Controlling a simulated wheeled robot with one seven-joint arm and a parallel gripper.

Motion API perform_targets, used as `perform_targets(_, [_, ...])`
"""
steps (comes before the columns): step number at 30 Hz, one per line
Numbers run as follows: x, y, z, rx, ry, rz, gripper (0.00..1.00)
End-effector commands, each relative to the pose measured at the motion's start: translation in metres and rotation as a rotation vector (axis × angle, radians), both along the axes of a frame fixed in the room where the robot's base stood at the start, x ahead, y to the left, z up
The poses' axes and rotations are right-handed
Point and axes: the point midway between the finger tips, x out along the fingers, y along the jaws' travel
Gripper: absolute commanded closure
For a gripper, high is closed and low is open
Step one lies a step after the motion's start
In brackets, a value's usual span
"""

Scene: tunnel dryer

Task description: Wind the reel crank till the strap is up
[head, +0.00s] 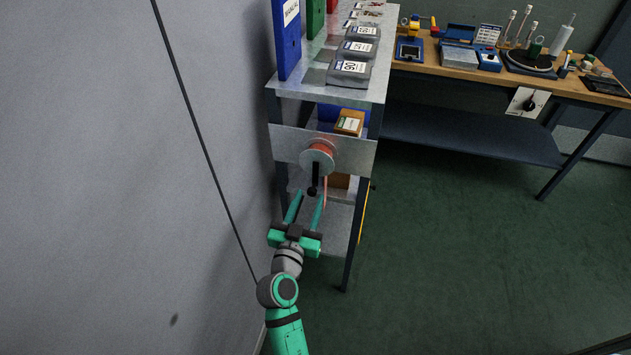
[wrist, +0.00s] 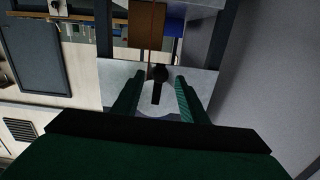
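The reel (head: 318,157), a pale disc with a salmon-red strap wound behind it, is mounted on the grey front panel of the shelf unit. Its black crank (head: 315,175) points down and ends in a dark round knob (head: 312,191). The strap (head: 325,192) hangs down beside the crank; its lower end is hard to make out. My gripper (head: 306,195) is open just below the reel, its green fingers reaching to the knob. In the wrist view, the knob (wrist: 159,73) appears between the fingertips (wrist: 157,77), with visible gaps on both sides.
The shelf unit (head: 358,205) carries binders and several grey boxes (head: 348,73) on top and a small carton (head: 349,122) below. A grey wall (head: 120,180) is close on the left. A workbench (head: 470,72) with tools stands behind right. The green floor (head: 470,260) is clear.

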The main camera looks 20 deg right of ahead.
Motion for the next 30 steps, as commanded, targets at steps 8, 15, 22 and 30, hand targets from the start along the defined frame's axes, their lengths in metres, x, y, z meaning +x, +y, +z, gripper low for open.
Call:
perform_targets(8, [0.041, -0.028, 0.001, 0.0, -0.001, -0.001, 0.61])
perform_targets(15, [0.062, -0.042, 0.0, 0.001, -0.001, 0.0, 0.61])
perform_targets(22, [0.066, -0.045, 0.0, -0.001, 0.001, 0.001, 0.61])
perform_targets(30, [0.066, -0.044, 0.0, -0.001, 0.001, 0.001, 0.9])
